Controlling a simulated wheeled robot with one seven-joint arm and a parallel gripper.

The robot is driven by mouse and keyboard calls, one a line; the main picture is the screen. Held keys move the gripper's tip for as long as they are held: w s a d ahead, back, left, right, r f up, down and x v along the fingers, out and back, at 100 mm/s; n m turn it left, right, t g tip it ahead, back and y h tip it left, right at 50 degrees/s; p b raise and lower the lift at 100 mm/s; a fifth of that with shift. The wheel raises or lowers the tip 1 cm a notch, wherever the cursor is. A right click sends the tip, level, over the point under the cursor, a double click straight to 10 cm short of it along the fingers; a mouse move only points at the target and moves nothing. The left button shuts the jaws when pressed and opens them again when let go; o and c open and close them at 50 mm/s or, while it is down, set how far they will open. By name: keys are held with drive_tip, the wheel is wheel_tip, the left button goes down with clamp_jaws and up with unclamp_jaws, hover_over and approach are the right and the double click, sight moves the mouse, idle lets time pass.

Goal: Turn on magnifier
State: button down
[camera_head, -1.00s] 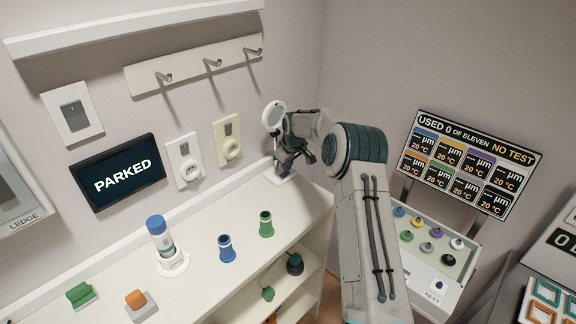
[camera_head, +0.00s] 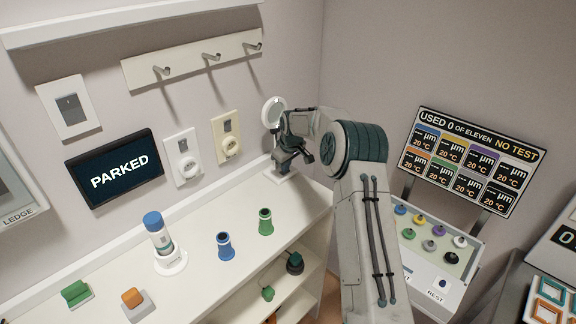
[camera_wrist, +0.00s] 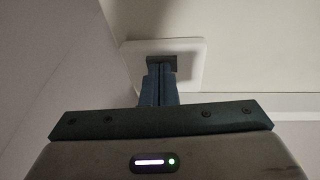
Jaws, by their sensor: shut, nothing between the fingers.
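The magnifier (camera_head: 273,110), a white ring head, stands at the far right end of the white counter by the wall. Its white base plate (camera_head: 272,174) rests on the counter and also shows in the wrist view (camera_wrist: 190,63). My gripper (camera_head: 284,166) points down over this base, close behind the arm's bend. In the wrist view my gripper (camera_wrist: 161,70) is shut and empty, its fingertips at a small dark block (camera_wrist: 177,62) on the plate. I cannot tell whether they touch it. My arm hides part of the magnifier's stem. No light shows on the ring.
Green (camera_head: 266,222) and blue (camera_head: 224,246) cups and a blue-capped bottle (camera_head: 160,236) stand on the counter. Wall sockets (camera_head: 226,138), a PARKED screen (camera_head: 115,172) and hooks (camera_head: 211,57) are behind. A tray of coloured knobs (camera_head: 427,240) lies right of my arm.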

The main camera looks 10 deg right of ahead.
drive_tip(key=shift+r, duration=0.1)
drive_tip(key=r, duration=0.1)
drive_tip(key=r+p, duration=0.2)
drive_tip(key=r, duration=0.1)
drive_tip(key=shift+s+a, duration=0.1)
drive_tip(key=shift+a, duration=0.15)
drive_tip(key=d+b+v, duration=0.1)
drive_tip(key=b+v, duration=0.1)
drive_tip(key=v, duration=0.7)
drive_tip(key=shift+r+b, duration=0.3)
drive_tip(key=shift+r, duration=0.05)
drive_tip(key=shift+d, duration=0.1)
